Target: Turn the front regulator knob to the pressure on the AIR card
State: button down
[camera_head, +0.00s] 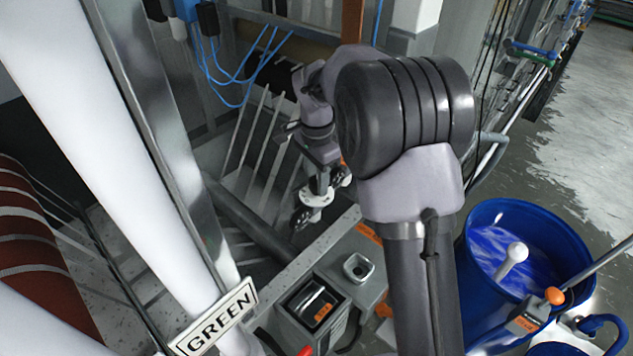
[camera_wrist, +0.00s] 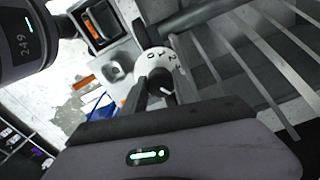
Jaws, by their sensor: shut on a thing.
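The regulator knob (camera_wrist: 163,88) is dark with a white pointer line. A white dial (camera_wrist: 158,60) with black numerals, of which 0, 1 and 2 can be made out, sits right behind it in the wrist view. My gripper (camera_wrist: 161,84) is shut on the knob, with one finger on each side. In the head view my gripper (camera_head: 320,182) reaches down to a white disc (camera_head: 316,197), and the knob is mostly hidden there. The exact pointer reading is unclear. I see no AIR card in either view.
A grey machine box (camera_head: 318,305) with a dark recess and orange labels stands below the gripper. A GREEN sign (camera_head: 213,318) hangs at the front left by white posts. A blue drum (camera_head: 520,245) with liquid stands to the right. Pale bars (camera_head: 262,140) slope behind the gripper.

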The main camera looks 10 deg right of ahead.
jog(key=shift+m, duration=0.3)
jog(key=c, duration=1)
grip_release()
jog(key=shift+o, duration=0.2)
notch_tip(320, 180, up, 18)
jog(key=p, duration=0.3)
jog(key=shift+f, duration=0.25)
